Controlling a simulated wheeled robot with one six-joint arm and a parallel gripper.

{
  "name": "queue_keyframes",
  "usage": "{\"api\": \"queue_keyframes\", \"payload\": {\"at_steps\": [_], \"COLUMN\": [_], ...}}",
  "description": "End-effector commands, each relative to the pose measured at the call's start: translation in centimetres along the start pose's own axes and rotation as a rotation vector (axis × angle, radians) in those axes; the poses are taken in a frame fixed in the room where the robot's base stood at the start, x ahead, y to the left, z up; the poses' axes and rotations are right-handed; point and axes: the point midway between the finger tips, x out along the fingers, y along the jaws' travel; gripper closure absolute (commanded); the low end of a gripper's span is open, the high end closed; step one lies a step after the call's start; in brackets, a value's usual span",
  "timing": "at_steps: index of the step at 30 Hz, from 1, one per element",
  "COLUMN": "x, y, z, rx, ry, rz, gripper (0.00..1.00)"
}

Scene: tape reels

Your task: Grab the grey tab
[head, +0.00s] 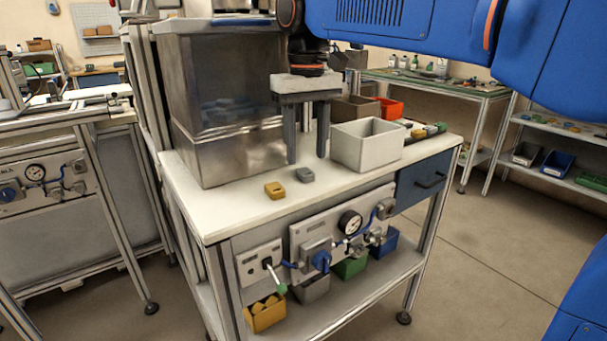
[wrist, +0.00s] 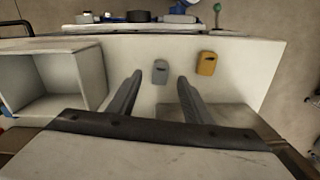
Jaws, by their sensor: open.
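The grey tab (head: 305,175) lies flat on the white worktop, to the right of a yellow tab (head: 275,190). In the wrist view the grey tab (wrist: 160,72) shows just beyond and between my fingertips, and the yellow tab (wrist: 206,63) is to its right, outside the fingers. My gripper (head: 306,158) points down over the worktop behind the grey tab. Its two fingers are apart with nothing between them; it also shows in the wrist view (wrist: 159,75).
A white open box (head: 366,145) stands on the worktop right of my gripper. A metal tank with a clear upper part (head: 228,100) stands to the left. Brown and red bins (head: 390,108) are behind. The worktop's front edge (head: 330,200) is close to the tabs.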

Motion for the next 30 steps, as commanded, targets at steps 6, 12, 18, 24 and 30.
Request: {"api": "queue_keyframes", "payload": {"at_steps": [6,12,18,24,30], "x": [3.0,4.0,4.0,4.0,4.0], "y": [-0.2,-0.2,-0.2,-0.2,-0.2], "z": [0.2,0.2,0.1,0.1,0.1], "rx": [0.0,0.0,0.0,0.0,0.0], "ry": [-0.001,0.0,0.001,0.0,0.0], "rz": [0.0,0.0,0.0,0.0,0.0], "gripper": [0.55,0.55,0.59,0.98,0.98]}}
